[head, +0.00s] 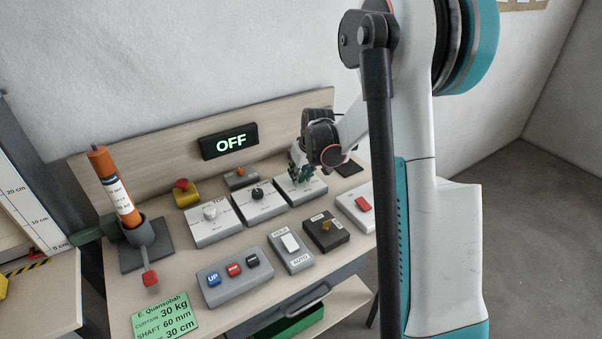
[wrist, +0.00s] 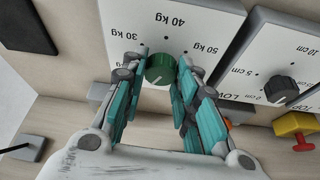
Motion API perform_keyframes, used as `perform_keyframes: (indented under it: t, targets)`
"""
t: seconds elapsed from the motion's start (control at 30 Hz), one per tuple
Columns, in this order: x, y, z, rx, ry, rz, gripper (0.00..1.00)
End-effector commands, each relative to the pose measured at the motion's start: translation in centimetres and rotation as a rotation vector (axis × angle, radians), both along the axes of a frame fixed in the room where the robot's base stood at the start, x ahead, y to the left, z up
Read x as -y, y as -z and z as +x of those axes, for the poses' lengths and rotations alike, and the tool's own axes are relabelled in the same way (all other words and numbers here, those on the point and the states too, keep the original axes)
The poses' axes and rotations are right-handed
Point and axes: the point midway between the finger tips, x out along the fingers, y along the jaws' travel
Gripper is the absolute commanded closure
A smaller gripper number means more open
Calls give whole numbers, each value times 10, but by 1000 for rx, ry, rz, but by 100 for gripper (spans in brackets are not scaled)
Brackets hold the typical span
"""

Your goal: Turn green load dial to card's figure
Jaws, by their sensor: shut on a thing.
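The green load dial (wrist: 160,68) sits on a white-faced box (wrist: 205,28) in the wrist view, its scale upside down with 30 kg at left, 40 kg at top and 50 kg at right. A small pale mark shows on the dial; I cannot tell surely which figure it points at. My gripper (wrist: 161,72) is shut on the dial, one teal finger on each side. In the head view my gripper (head: 297,180) is over the right-hand dial box (head: 312,190) and hides the dial. The green card (head: 165,318) at the front left reads curtain 30 kg, shaft 60 mm and 30 cm.
Two more dial boxes, one with a white knob (head: 210,213) and one with a black knob (head: 257,193), stand to the left. A yellow-based red button (head: 183,190), an OFF display (head: 229,142) and a push-button box (head: 234,275) are also on the bench.

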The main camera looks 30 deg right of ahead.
Motion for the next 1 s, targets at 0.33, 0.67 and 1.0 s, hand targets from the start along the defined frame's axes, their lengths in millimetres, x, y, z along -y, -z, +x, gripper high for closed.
perform_keyframes:
  t: [0.33, 0.67, 1.0]
  targets:
    - [-3, 0, 0, -1, 304, 0, 96]
    - [-4, 0, 1, -1, 500, 1, 96]
    - [-4, 0, 1, -2, 571, 1, 96]
